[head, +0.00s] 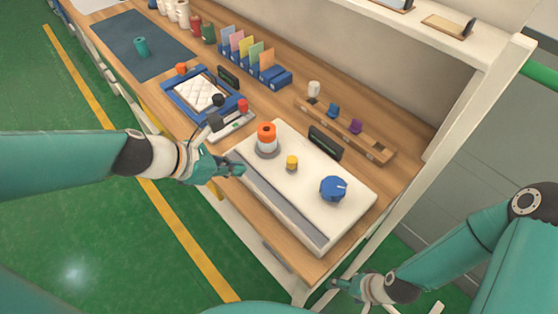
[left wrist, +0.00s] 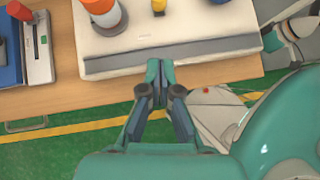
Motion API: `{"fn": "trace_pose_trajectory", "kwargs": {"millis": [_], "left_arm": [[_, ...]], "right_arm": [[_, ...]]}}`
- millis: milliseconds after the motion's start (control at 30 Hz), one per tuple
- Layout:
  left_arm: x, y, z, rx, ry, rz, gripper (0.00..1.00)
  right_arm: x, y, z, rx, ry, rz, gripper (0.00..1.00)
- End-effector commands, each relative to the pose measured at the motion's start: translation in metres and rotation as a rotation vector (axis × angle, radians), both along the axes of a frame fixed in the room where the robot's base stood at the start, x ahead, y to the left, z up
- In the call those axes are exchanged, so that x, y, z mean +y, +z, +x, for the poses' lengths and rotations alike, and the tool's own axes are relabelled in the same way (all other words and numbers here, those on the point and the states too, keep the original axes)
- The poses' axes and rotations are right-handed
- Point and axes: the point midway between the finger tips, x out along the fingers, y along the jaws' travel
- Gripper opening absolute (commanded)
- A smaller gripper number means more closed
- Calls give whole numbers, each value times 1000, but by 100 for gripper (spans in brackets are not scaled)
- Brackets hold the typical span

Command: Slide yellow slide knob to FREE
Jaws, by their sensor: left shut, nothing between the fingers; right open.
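A small yellow knob (head: 292,162) stands on the top of a white panel box (head: 318,208), between an orange-and-white cylinder (head: 266,140) and a blue round knob (head: 333,188). The yellow knob also shows at the top edge of the left wrist view (left wrist: 159,6). No FREE label is readable. My left gripper (head: 238,169) is shut and empty at the box's near left edge. In the left wrist view my left gripper (left wrist: 156,68) points at the box's grey front strip (left wrist: 170,51). My right gripper (head: 338,284) is open, low beyond the table's near corner, away from the box.
A small black display (head: 325,142) stands behind the box. A wooden rail (head: 345,132) with blue and purple pieces lies farther back. A blue-framed tray with a white quilted pad (head: 198,92) and a small device with a red knob (head: 243,106) lie to the left. A shelf post (head: 470,130) rises at right.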

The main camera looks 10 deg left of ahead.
Motion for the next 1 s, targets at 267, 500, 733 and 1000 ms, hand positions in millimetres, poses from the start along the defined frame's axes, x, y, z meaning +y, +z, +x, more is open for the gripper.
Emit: {"fn": "trace_pose_trajectory", "kwargs": {"millis": [267,500,733,1000], "left_arm": [[-3,-10,4,0,5,1,0],[-23,-42,24,3,4,2,0],[-46,-76,47,1,4,3,0],[-70,-71,72,-1,6,4,0]], "right_arm": [[0,-6,0,0,0,0,84],[0,-25,0,-1,0,0,84],[0,-47,0,-1,0,0,84],[0,-36,0,-1,1,0,84]]}}
